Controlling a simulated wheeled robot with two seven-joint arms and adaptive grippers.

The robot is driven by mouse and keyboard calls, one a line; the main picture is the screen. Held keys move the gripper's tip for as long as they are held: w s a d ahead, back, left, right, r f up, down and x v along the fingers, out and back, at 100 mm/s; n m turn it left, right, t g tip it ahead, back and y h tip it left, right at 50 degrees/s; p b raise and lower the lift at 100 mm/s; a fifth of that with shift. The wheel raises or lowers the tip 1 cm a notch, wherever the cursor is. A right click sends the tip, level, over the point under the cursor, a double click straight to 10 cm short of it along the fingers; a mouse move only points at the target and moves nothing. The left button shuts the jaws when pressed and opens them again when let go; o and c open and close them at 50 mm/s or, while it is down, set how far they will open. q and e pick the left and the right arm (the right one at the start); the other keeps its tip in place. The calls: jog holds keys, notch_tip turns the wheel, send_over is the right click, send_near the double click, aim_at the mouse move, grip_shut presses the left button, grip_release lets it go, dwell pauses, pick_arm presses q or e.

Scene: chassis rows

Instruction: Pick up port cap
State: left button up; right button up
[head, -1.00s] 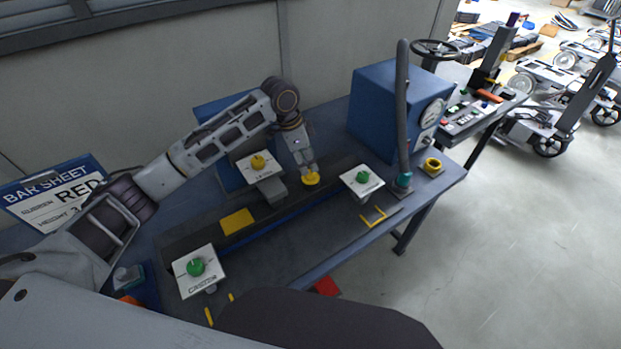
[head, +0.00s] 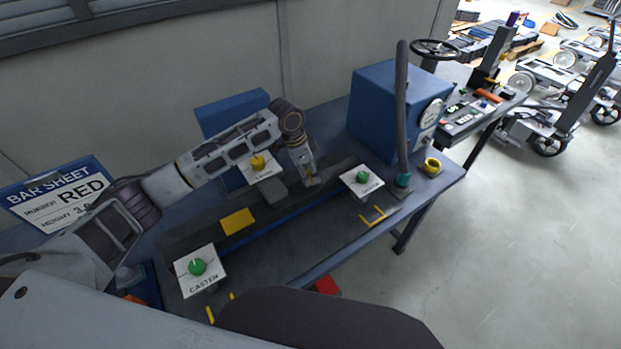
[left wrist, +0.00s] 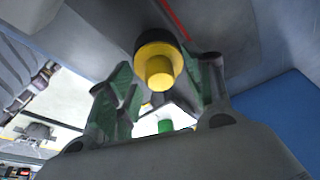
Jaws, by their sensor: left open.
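A yellow cap (left wrist: 158,66), with a round stub on a wider disc and a dark rim, shows in the left wrist view between the two fingers of my left gripper (left wrist: 158,88). I take it for the port cap. The fingers stand apart on either side of it, and I see no clear grip on it. In the head view my left gripper (head: 311,180) is low over the dark strip along the bench, and it hides nearly all of the cap. My right gripper is not in view.
White plates with a yellow knob (head: 258,162), a green knob (head: 363,177) and another green knob (head: 197,267) stand close around the strip. A blue box with a gauge (head: 385,108) and an upright grey hose (head: 402,115) are at the right. A yellow ring (head: 432,164) sits near the bench's right end.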

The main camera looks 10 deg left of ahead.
pick_arm(q)
jog(key=c, duration=1)
jog(key=shift+r, duration=0.15)
jog(key=shift+r+b, duration=0.5)
jog(key=shift+r, duration=4.4)
